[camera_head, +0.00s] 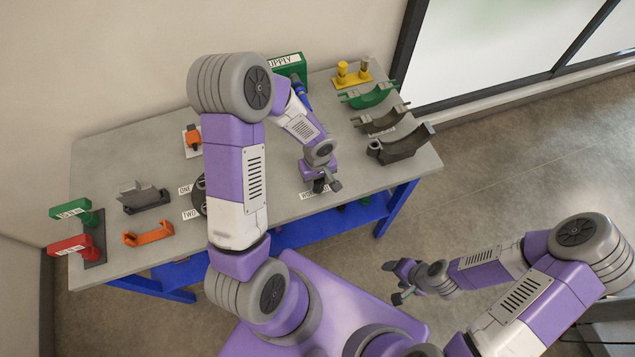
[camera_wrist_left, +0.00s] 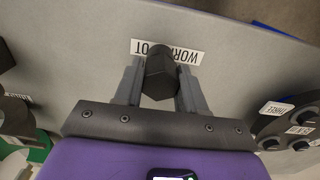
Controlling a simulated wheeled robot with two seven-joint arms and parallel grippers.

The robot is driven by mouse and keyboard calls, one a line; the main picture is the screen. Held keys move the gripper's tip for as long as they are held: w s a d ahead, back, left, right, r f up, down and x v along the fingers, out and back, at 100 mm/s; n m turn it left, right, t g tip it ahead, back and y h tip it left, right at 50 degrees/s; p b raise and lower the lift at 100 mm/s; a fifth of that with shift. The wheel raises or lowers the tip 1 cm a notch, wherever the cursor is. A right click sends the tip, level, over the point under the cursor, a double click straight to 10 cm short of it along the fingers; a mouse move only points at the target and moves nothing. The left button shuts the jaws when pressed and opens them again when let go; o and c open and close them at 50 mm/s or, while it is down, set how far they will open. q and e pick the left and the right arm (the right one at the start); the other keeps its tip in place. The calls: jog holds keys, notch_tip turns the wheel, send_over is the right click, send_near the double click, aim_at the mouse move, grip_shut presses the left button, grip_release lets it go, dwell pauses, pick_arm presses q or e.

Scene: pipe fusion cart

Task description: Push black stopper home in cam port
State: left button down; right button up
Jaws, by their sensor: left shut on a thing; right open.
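My left gripper (camera_head: 327,186) is above the front of the grey table. In the left wrist view its two fingers (camera_wrist_left: 160,82) are closed on a black stopper (camera_wrist_left: 160,74) with a faceted end. The stopper is over or near a white label whose middle it hides. A dark rounded part (camera_wrist_left: 285,128) with several round fittings and small labels, one reading THREE, is at the right edge of the left wrist view. In the head view a dark round part (camera_head: 199,196) is partly hidden behind my left arm. I cannot tell which opening is the cam port. My right gripper (camera_head: 402,284) is open and empty, off the table.
On the table (camera_head: 110,160) are a green block (camera_head: 72,208), a red block (camera_head: 70,245), an orange bracket (camera_head: 148,234), a grey clamp (camera_head: 145,197), a yellow fitting (camera_head: 352,76) and curved saddles (camera_head: 400,145). A green supply box (camera_head: 289,66) is behind.

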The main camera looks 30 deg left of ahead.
pick_arm(q)
jog(key=shift+r+p, duration=1.45)
jog(key=shift+r, duration=1)
jog(key=shift+f, duration=0.1)
